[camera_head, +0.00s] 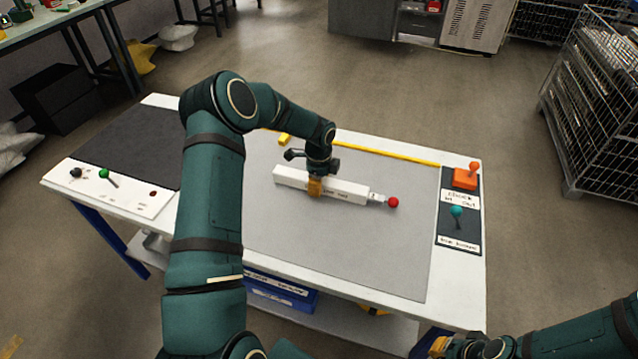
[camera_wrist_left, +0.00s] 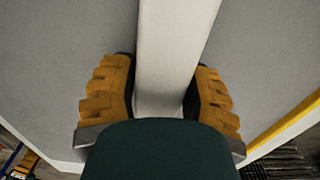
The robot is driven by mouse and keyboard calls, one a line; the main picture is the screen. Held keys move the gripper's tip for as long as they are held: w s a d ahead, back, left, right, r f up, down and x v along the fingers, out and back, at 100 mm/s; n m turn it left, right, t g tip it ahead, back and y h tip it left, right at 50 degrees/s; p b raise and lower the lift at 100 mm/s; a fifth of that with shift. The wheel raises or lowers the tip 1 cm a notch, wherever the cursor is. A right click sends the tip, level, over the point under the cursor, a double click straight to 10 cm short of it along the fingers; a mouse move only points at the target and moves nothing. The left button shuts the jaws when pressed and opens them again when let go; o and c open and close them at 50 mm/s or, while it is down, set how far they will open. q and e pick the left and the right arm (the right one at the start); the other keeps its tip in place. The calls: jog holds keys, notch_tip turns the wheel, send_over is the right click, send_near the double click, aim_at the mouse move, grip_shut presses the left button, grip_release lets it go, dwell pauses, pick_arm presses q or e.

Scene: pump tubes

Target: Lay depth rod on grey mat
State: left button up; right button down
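The depth rod (camera_head: 345,191), a long white bar with a lettered side, lies along the middle of the grey mat (camera_head: 370,255); whether it rests on the mat or hangs just above it is hard to tell. A small white tag and a red ball (camera_head: 393,202) are at its right end. My left gripper (camera_head: 315,188) reaches down over the bar's middle. In the left wrist view its yellow fingers are on both sides of the white bar (camera_wrist_left: 170,60), with the dark pads against it. My right gripper (camera_head: 440,346) is at the bottom edge, partly cut off.
A dark mat (camera_head: 125,143) and a white panel with small knobs (camera_head: 120,189) are at the table's left. An orange block (camera_head: 465,179) and a teal knob (camera_head: 456,212) stand at the right edge. A yellow strip (camera_head: 390,154) runs along the back. The mat's front is clear.

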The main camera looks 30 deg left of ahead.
pick_arm(q)
jog(key=shift+o, duration=0.8)
jog(key=shift+r, duration=0.2)
notch_tip(320, 180, up, 12)
jog(key=p, duration=0.2)
